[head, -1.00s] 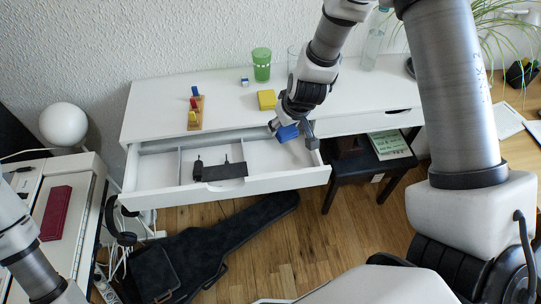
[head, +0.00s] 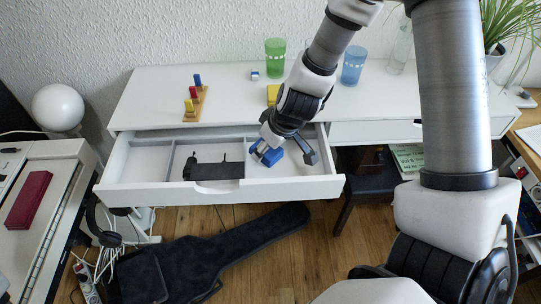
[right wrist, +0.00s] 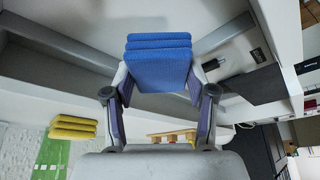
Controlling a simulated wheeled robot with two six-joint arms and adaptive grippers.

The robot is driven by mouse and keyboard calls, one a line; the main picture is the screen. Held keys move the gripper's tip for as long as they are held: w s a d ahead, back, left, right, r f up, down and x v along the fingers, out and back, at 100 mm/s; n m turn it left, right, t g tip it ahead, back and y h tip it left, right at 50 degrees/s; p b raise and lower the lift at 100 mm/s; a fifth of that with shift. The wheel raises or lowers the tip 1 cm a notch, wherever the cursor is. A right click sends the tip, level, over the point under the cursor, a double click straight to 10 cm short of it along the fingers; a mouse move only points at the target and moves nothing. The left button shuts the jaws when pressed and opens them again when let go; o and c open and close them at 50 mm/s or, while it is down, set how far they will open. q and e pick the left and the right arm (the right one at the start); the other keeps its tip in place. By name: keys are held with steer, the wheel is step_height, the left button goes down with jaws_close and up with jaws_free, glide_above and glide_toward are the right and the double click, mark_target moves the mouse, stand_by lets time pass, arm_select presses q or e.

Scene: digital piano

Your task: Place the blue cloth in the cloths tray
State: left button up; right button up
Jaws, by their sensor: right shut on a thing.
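The blue cloth (head: 270,157) is a small folded stack. My right gripper (head: 285,152) is shut on it over the right part of the open white drawer (head: 140,196). In the right wrist view the blue cloth (right wrist: 158,62) sits between the two fingers of the right gripper (right wrist: 160,88). I cannot tell whether the cloth touches the drawer floor. No separate tray labelled for cloths shows; the drawer is divided into compartments. A folded yellow cloth (head: 273,94) lies on the desk top behind my right arm, partly hidden. My left gripper is out of view.
A black device (head: 213,171) lies in the drawer's middle compartment. A wooden peg toy (head: 196,103), a green cup (head: 275,58), a blue cup (head: 353,65) and a small cube (head: 255,75) stand on the desk. The drawer's left compartment looks empty.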

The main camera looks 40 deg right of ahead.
mark_target(267, 158)
step_height(267, 158, down, 4)
steer(key=b, duration=0.3)
steer(key=shift+f, duration=0.25)
steer(key=shift+r, duration=0.1)
steer(key=o, duration=1)
